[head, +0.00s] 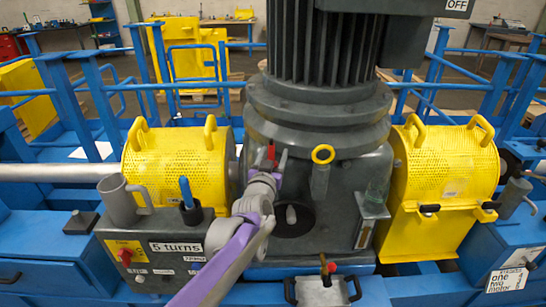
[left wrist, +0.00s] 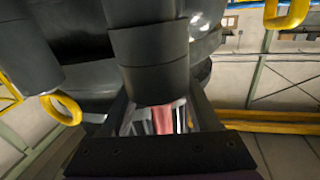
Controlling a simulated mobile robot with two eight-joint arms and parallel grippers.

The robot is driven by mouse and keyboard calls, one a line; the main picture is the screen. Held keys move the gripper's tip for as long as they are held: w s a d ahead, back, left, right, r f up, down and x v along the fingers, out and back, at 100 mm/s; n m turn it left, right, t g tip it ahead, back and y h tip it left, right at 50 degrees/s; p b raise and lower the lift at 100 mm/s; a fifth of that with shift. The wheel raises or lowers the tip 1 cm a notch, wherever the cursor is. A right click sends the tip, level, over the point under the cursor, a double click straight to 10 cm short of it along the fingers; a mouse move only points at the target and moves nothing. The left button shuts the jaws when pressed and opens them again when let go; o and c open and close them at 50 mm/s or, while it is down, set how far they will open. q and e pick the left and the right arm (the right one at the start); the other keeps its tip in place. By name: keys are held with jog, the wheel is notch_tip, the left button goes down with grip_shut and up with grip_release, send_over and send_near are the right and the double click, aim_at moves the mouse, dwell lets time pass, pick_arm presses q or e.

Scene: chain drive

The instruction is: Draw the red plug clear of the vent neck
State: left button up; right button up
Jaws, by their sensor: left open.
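The red plug (head: 271,152) shows as a small red tip at the front of the big grey motor housing. In the left wrist view the red plug (left wrist: 162,119) is between my fingers, against the end of a dark cylinder (left wrist: 152,60) that looks like the vent neck. My left gripper (head: 275,166) is open, with a finger on each side of the plug; it also shows in the left wrist view (left wrist: 160,104). Whether the fingers touch the plug cannot be told. The neck is mostly hidden by the gripper in the head view. My right gripper is not in view.
A yellow ring handle (head: 323,154) stands just right of the plug. Yellow perforated guards (head: 175,165) and (head: 440,170) flank the housing.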

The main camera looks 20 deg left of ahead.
pick_arm(q)
grip_shut()
jog(key=shift+r, duration=0.1)
notch_tip(320, 180, up, 9)
jog(key=p, duration=0.5)
dwell(1.2)
